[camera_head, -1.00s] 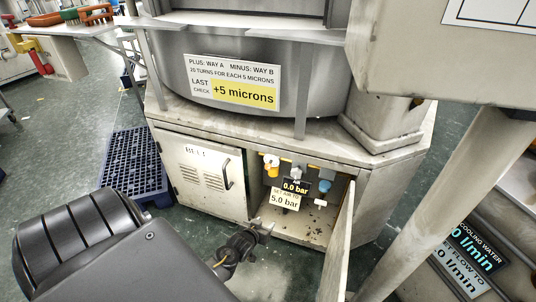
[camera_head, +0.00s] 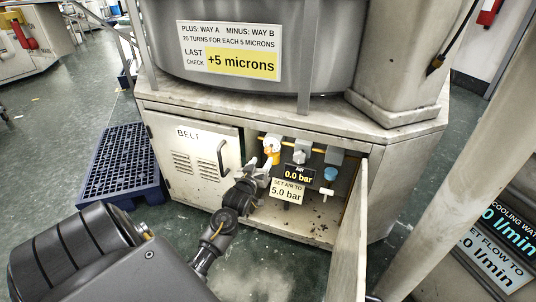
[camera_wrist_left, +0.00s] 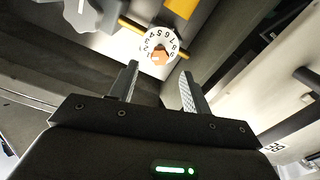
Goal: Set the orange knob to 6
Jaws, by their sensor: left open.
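The orange knob (camera_wrist_left: 160,56) sits in the middle of a round white dial with black numbers, on a yellow pipe in the left wrist view. I cannot tell which number it points to. In the head view the orange knob (camera_head: 270,157) is small, at the upper left of the open cabinet. My left gripper (camera_head: 264,168) is at the cabinet opening, just below the knob. Its two fingers (camera_wrist_left: 159,84) are apart and empty, pointing toward the dial, with the knob beyond the tips and roughly centred between them. My right gripper is not in view.
The open cabinet door (camera_head: 350,235) stands to the right of the opening, and a closed louvred door (camera_head: 197,168) is on the left. A 0.0 bar display (camera_head: 299,174), a 5.0 bar sign (camera_head: 287,191) and a blue knob (camera_head: 330,174) are inside. A blue pallet (camera_head: 122,165) lies left.

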